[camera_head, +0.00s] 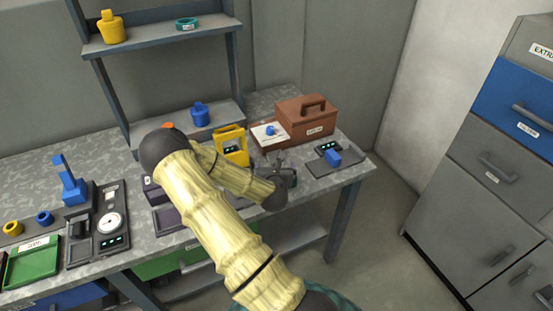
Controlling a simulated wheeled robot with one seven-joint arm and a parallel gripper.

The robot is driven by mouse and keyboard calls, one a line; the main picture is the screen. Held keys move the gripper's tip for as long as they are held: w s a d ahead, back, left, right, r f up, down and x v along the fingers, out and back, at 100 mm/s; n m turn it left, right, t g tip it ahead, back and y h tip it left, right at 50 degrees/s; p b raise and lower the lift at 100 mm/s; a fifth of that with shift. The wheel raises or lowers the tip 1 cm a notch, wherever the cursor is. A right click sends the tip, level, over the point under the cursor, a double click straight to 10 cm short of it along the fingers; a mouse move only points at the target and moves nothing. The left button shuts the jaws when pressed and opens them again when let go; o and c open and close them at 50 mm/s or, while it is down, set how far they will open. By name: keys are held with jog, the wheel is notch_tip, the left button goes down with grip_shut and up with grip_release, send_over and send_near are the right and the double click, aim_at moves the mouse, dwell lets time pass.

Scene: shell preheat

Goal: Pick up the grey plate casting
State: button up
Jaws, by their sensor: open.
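My arm reaches across the front of the workbench (137,258), and my gripper (287,172) is low over the bench top, right of the yellow device. It is small and dark here, and its jaws are open. I cannot make out a grey plate casting clearly. My arm and gripper cover part of the bench, so the casting may be hidden there.
A scale (113,222) and green tray (33,262) are left. A shelf (160,40) rises behind; grey drawers (490,170) stand right.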

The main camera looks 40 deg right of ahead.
jog(key=shift+x, duration=0.85)
jog(key=x, duration=0.3)
jog(key=p+x, duration=0.1)
jog(key=x, duration=0.1)
jog(key=shift+d+r, duration=0.2)
jog(key=shift+r, duration=0.15)
jog(key=shift+w+f, duration=0.1)
